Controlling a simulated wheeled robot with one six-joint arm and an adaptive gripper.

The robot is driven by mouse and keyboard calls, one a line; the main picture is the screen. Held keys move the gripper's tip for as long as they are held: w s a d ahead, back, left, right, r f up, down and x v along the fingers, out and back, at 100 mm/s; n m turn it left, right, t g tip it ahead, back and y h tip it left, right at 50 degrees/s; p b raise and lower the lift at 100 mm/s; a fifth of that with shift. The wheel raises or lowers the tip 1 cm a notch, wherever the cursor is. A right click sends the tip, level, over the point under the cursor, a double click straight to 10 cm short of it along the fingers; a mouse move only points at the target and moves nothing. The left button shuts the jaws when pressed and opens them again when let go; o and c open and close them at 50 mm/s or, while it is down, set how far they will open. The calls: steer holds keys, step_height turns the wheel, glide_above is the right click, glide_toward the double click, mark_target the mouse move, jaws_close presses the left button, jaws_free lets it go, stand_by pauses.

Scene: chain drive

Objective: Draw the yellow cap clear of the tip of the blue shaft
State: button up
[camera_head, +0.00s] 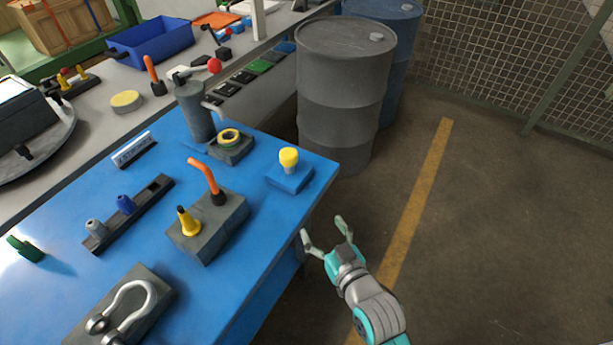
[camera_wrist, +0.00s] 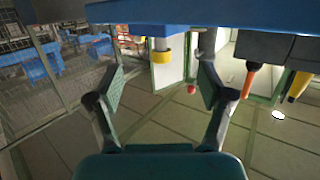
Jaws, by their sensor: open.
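The yellow cap (camera_head: 289,156) sits on a short, pale upright shaft (camera_head: 289,169) that rises from a blue block (camera_head: 290,179) near the right edge of the blue table. The shaft looks pale grey to bluish rather than clearly blue. My gripper (camera_head: 324,231) is open and empty, off the table's right edge and apart from the cap. In the wrist view the scene hangs upside down. The cap (camera_wrist: 163,56) and shaft (camera_wrist: 160,43) show there beyond the open fingers (camera_wrist: 160,87), between them in the picture.
On the blue table (camera_head: 240,268), a grey block bears a yellow cone (camera_head: 187,222) and an orange handle (camera_head: 207,178). A yellow ring (camera_head: 229,136) lies on a dark block behind. Grey and blue drums (camera_head: 343,90) stand beyond the table.

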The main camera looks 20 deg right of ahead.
glide_toward(289, 154)
steer(key=w, duration=0.3)
steer(key=w+f, duration=0.1)
steer(key=w, duration=0.3)
steer(key=w+f, duration=0.1)
steer(key=w, duration=0.2)
steer(key=shift+w, duration=0.15)
steer(key=shift+r, duration=0.1)
steer(key=c, duration=1.2)
steer(key=shift+r, duration=4.1)
steer(key=shift+c, duration=0.3)
